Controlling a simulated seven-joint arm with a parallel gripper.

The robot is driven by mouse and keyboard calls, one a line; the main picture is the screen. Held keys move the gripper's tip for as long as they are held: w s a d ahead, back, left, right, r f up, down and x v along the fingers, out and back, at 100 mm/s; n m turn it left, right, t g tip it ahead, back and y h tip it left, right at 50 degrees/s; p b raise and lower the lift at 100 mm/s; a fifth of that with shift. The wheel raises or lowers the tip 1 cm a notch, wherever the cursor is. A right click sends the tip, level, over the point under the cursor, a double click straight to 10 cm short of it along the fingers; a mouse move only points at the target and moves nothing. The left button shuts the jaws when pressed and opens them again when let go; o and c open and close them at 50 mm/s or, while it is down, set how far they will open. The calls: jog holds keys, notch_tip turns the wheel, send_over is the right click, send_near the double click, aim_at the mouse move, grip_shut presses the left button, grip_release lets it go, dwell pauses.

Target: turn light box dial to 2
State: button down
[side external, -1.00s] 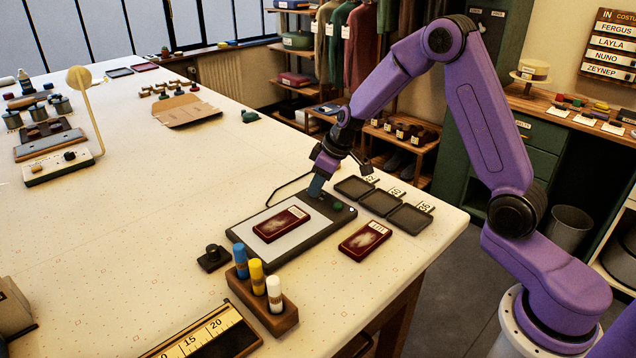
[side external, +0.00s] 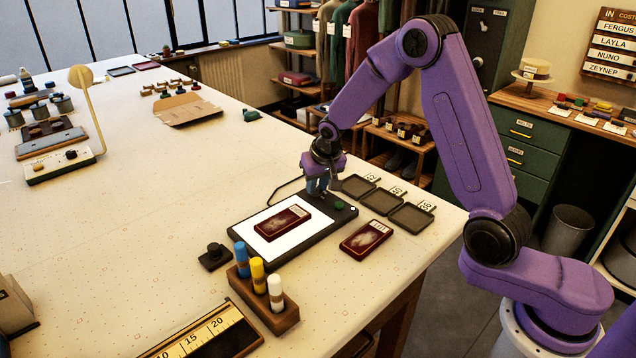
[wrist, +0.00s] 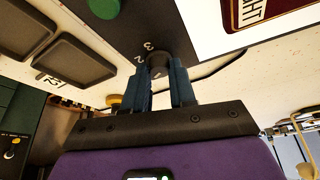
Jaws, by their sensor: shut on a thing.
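The light box (side external: 324,226) is a dark slab with a brightly lit white panel, lying on the table. My gripper (side external: 318,188) points down at the control strip on its far right end. In the wrist view my gripper's blue fingers (wrist: 160,78) are shut on the dark round dial (wrist: 158,60), which they partly cover. The marks 3 and 2 show on the dark strip (wrist: 190,42) beside the dial. The dial's pointer is not clear, so I cannot tell its setting. A green button (side external: 338,205) sits on the same strip.
A dark red card box (side external: 282,222) lies on the panel and another (side external: 366,237) lies right of the light box. Several dark trays (side external: 380,201) stand close behind. A wooden block with marker bottles (side external: 262,290) and a small black knob-topped object (side external: 214,256) stand in front.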

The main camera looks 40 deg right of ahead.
jog(key=m+h, duration=0.1)
jog(key=m, duration=0.1)
jog(key=m+g, duration=0.1)
jog(key=m, duration=0.2)
jog(key=shift+a+h, duration=0.2)
jog(key=shift+h, duration=0.2)
jog(key=m, duration=0.2)
jog(key=m+g, duration=0.1)
jog(key=m, duration=0.1)
jog(key=m+g+h, duration=0.1)
jog(key=m, duration=0.1)
jog(key=shift+w+a, duration=0.1)
jog(key=shift+w, duration=0.15)
jog(key=c, duration=0.9)
grip_release()
jog(key=shift+c, duration=0.2)
jog(key=shift+r, duration=0.1)
jog(key=v, duration=1.7)
jog(key=shift+w+a, duration=0.15)
jog(key=shift+a, duration=0.05)
jog(key=shift+r, duration=0.1)
